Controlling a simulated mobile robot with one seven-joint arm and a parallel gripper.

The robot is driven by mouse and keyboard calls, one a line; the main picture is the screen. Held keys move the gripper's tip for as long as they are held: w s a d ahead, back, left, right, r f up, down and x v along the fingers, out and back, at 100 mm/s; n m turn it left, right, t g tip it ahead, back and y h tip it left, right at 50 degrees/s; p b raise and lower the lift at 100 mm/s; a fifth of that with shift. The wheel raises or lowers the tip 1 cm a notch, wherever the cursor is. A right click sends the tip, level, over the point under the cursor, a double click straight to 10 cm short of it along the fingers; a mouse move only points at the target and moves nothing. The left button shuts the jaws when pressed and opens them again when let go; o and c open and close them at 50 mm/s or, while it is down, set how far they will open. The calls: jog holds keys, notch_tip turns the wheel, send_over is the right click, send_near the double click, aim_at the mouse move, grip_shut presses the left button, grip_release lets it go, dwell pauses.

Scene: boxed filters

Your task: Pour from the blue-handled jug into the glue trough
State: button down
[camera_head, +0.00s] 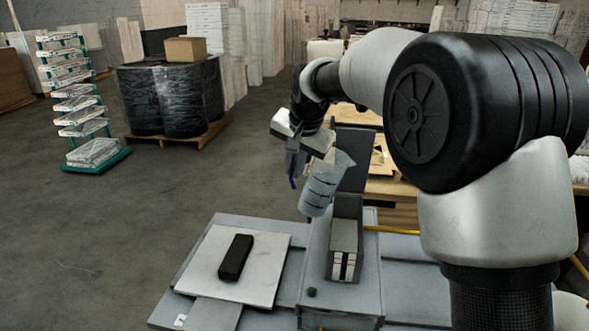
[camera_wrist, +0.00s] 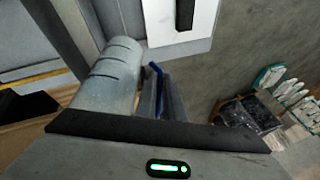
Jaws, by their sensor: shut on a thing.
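The jug (camera_head: 323,186) is a translucent grey vessel with dark marks, held in the air and tilted, its mouth up and to the right. My gripper (camera_head: 293,170) is shut on its blue handle, seen as a small blue piece at the jug's left. In the wrist view the jug (camera_wrist: 108,78) lies left of my gripper (camera_wrist: 162,98), with the blue handle (camera_wrist: 155,70) between the fingers. A narrow grey box-like part (camera_head: 346,208) on the machine, right of and below the jug, looks like the glue trough. Its inside and the jug's contents cannot be made out.
A black block (camera_head: 235,257) lies on a pale plate (camera_head: 212,276) at the machine's left. A dark upright panel (camera_head: 353,158) stands behind the trough. A yellow bar (camera_head: 390,230) runs to the right. A wrapped pallet (camera_head: 172,100) and a filter rack (camera_head: 80,105) stand farther back.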

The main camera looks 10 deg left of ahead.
jog(key=shift+r+m+y+b, duration=0.3)
jog(key=shift+r+y+b, duration=0.35)
jog(key=shift+y+b, duration=0.55)
dwell(1.5)
jog(key=shift+r+y+b, duration=0.2)
jog(key=shift+y+b, duration=0.3)
jog(key=shift+b, duration=0.7)
dwell(0.3)
jog(key=shift+d+r+m+y+b, duration=0.2)
jog(key=shift+y+b, duration=0.3)
jog(key=shift+b, duration=0.8)
jog(key=shift+d+f+m+y+b, duration=0.1)
jog(key=shift+d+y+b, duration=0.3)
jog(key=shift+b, duration=0.85)
dwell(1.3)
